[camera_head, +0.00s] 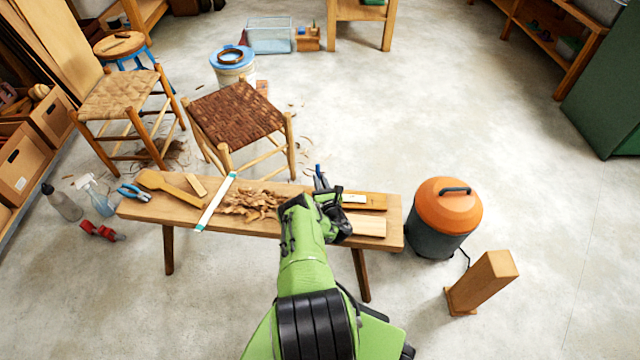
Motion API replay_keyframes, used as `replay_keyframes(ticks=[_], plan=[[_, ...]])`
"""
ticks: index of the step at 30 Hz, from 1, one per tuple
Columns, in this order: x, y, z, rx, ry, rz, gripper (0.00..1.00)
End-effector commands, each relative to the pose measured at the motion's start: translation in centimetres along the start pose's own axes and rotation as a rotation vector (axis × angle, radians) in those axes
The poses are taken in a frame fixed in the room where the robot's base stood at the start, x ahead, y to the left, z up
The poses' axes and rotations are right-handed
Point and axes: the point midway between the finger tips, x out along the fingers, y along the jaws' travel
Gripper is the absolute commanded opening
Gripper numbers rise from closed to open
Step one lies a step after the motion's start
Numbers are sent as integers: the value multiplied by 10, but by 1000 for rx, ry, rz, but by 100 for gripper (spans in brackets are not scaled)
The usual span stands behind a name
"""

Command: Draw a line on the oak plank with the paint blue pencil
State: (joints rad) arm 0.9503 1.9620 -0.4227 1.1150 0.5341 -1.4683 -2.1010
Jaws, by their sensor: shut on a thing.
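My gripper (322,188) is over the right half of the low wooden bench, at the far end of my green arm. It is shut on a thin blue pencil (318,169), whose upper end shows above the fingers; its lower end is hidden. To the right, two boards lie on the bench: a golden-brown plank (376,203) behind and a paler plank (369,227) in front. I cannot tell for sure which is oak. My wrist hides their left ends. A small white item (355,198) lies on the golden-brown plank. I cannot tell whether the pencil touches anything.
The bench (160,211) also holds bark strips (250,204), a white-and-teal strip (215,203), a wooden mallet-like tool (167,187) and blue pliers (133,193). An orange-topped vacuum (446,204) stands close at the bench's right end. A woven stool (238,115) stands behind.

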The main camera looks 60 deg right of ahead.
Motion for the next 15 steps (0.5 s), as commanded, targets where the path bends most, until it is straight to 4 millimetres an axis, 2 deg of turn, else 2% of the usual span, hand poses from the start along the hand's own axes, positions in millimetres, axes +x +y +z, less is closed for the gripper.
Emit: replay_keyframes(ticks=[15], plan=[[4, -1, 3, 1, 4, -2, 0]])
